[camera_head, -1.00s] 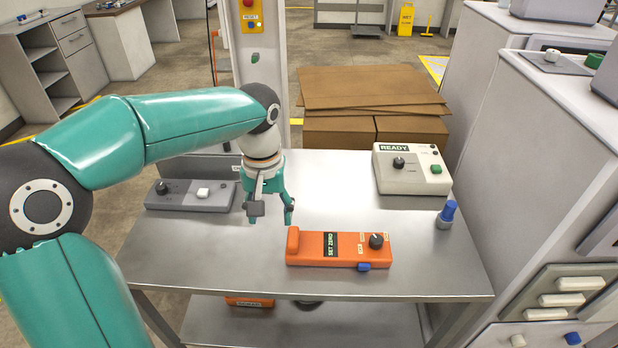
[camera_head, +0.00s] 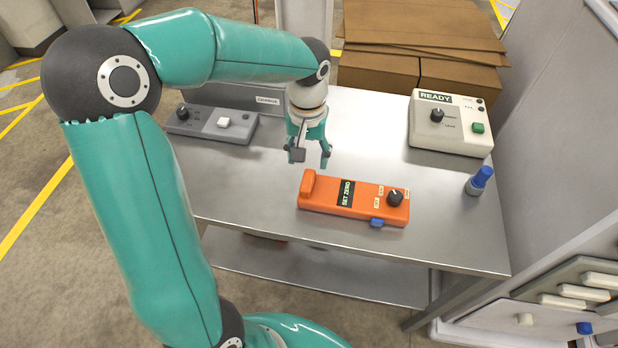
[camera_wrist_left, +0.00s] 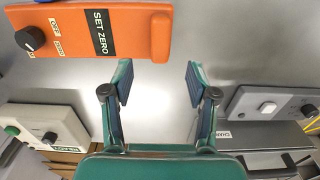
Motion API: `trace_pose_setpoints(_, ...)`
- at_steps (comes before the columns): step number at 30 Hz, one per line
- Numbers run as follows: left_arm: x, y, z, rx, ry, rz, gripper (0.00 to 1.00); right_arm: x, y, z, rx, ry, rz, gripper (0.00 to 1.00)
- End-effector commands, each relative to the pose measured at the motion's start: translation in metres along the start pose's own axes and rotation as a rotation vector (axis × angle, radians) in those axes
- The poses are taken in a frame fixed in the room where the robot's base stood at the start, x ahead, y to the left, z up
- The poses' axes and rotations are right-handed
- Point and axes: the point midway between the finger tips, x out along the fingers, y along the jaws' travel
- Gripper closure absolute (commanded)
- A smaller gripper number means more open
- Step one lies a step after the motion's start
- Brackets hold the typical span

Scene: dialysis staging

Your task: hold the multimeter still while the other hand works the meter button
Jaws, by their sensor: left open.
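The orange multimeter (camera_head: 325,197) lies flat on the metal table, with a dark SET ZERO label, a black knob (camera_head: 395,197) and a blue button (camera_head: 377,222) on its front edge. A raised orange block stands at its left end. My left gripper (camera_head: 311,158) is open and empty, pointing down just behind that left end, apart from the meter. In the left wrist view, the open fingers (camera_wrist_left: 158,78) have bare table between them, and the multimeter (camera_wrist_left: 135,35) is at the upper left. My right gripper is not in view.
A grey box (camera_head: 205,124) with a white button is left of the gripper. A cream READY box (camera_head: 455,137) and a blue-topped cylinder (camera_head: 479,182) stand on the right of the metal table (camera_head: 250,190). Cardboard (camera_head: 420,75) is stacked behind. The table's front left is clear.

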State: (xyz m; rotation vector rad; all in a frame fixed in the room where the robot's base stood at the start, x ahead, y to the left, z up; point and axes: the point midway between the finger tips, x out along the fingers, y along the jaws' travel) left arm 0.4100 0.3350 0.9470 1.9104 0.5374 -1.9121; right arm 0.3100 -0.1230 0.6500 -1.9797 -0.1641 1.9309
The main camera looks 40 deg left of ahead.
Motion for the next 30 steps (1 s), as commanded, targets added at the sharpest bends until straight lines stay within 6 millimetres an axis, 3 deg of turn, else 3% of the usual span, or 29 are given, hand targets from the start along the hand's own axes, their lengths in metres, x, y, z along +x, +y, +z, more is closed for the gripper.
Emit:
trace_pose_setpoints(6,0.045,0.0,0.001,0.001,-0.006,-0.002,0.42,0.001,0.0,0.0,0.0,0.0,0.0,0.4)
trace_pose_setpoints(12,0.073,0.0,0.001,0.001,-0.004,-0.002,0.42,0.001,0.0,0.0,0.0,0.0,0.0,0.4)
trace_pose_setpoints(18,0.086,0.001,0.001,0.001,-0.002,0.0,0.42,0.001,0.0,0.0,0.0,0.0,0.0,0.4)
trace_pose_setpoints(27,0.088,0.001,0.0,0.002,0.0,0.001,0.42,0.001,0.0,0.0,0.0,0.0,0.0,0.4)
trace_pose_setpoints(30,0.087,0.001,0.0,0.002,0.0,0.001,0.58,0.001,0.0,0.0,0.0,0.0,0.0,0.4)
